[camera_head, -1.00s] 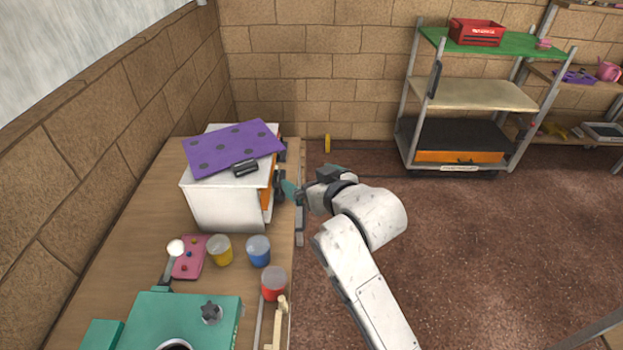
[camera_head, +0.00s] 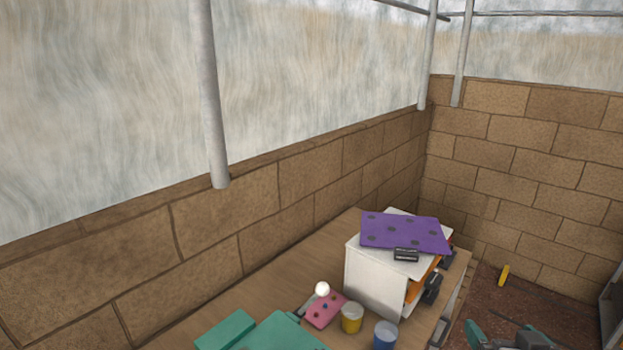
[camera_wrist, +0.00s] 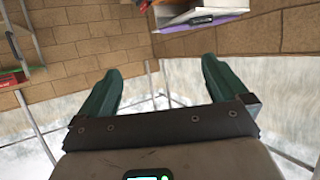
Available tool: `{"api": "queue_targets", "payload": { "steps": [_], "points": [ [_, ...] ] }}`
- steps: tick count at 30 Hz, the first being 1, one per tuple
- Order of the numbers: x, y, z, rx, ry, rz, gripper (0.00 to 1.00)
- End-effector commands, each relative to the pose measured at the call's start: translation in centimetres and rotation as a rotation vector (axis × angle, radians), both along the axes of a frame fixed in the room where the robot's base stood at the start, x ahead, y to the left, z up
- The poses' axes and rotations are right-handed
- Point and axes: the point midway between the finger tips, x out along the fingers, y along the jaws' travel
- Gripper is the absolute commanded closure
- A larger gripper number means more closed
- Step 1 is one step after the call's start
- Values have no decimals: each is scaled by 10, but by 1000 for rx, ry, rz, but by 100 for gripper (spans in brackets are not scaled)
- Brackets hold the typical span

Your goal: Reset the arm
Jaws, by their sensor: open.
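My gripper (camera_wrist: 162,66) is open, its two green fingers wide apart with nothing between them in the wrist view. In the head view my gripper (camera_head: 505,335) shows only in part at the bottom right edge, to the right of the workbench (camera_head: 285,282) and apart from it. The wrist view appears upside down, with the brick wall above and the pale window panels below.
A white box (camera_head: 372,283) stands on the workbench with a purple spotted sheet (camera_head: 405,233) on top. A yellow jar (camera_head: 351,318), a blue jar (camera_head: 385,336) and a pink board (camera_head: 325,311) are in front. Reddish floor (camera_head: 535,300) lies to the right.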

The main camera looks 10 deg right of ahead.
Motion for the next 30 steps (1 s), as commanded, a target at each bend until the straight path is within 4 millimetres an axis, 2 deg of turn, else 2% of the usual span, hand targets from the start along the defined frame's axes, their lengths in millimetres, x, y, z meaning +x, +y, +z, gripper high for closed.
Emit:
{"api": "queue_targets", "payload": {
  "steps": [2, 4, 7, 9, 12, 15, 18, 21, 24, 30],
  "points": [
    [-6, 8, -19, 18, 47, 12, 0],
    [-16, 21, -46, 44, 127, 34, 0],
    [-43, 45, -98, 94, 290, 78, 0],
    [-69, 64, -136, 128, 425, 114, 0],
    [-113, 89, -182, 169, 616, 166, 0],
    [-157, 107, -216, 198, 791, 213, 0],
    [-194, 118, -237, 217, 930, 247, 0],
    [-219, 125, -247, 227, 1020, 271, 0],
    [-231, 127, -251, 231, 1063, 280, 0],
    [-232, 127, -251, 230, 1065, 281, 0]
  ]
}}
